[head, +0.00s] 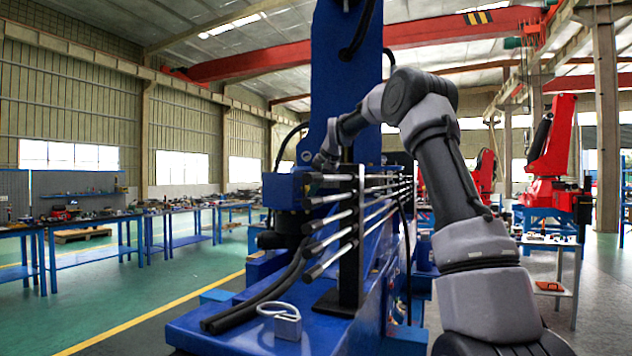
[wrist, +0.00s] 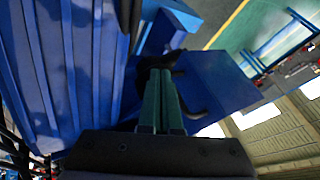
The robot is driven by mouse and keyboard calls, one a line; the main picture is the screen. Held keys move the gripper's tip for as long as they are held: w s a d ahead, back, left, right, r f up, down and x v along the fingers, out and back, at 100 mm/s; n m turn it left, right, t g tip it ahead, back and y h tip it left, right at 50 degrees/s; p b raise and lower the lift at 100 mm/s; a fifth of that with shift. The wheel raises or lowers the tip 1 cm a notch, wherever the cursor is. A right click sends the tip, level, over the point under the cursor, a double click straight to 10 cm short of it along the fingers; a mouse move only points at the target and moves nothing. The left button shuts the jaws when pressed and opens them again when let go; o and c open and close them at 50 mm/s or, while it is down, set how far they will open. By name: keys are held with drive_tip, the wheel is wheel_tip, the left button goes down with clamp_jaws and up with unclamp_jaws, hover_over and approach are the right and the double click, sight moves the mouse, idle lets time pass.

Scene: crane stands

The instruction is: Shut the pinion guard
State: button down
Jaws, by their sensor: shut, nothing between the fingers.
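A flat blue panel (wrist: 222,82) with a dark curved piece along its near edge shows right of centre in the wrist view. It may be the pinion guard, but I cannot tell for sure or see how far it stands open. My gripper (wrist: 162,76) points toward dark parts beside this panel, its two greenish fingers together and empty. Whether the fingertips touch anything is unclear. In the head view my arm reaches behind the rack of rods to the blue crane stand (head: 345,75), and the fingers are hidden. A blue box-like part (head: 283,190) sits left of the column there.
A black upright with several grey rods (head: 335,222) stands in front of my wrist. A padlock-shaped piece (head: 283,320) and black cables (head: 255,300) lie on the blue base. Workbenches (head: 90,240) line the left; open green floor lies between.

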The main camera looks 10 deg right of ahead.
sight(290, 189)
drive_tip(key=w+a+f, duration=0.2)
drive_tip(key=w+a, duration=0.1)
drive_tip(key=a, duration=0.1)
drive_tip(key=shift+w+a+f, duration=0.15)
drive_tip(key=shift+w+f, duration=0.05)
drive_tip(key=shift+f, duration=0.05)
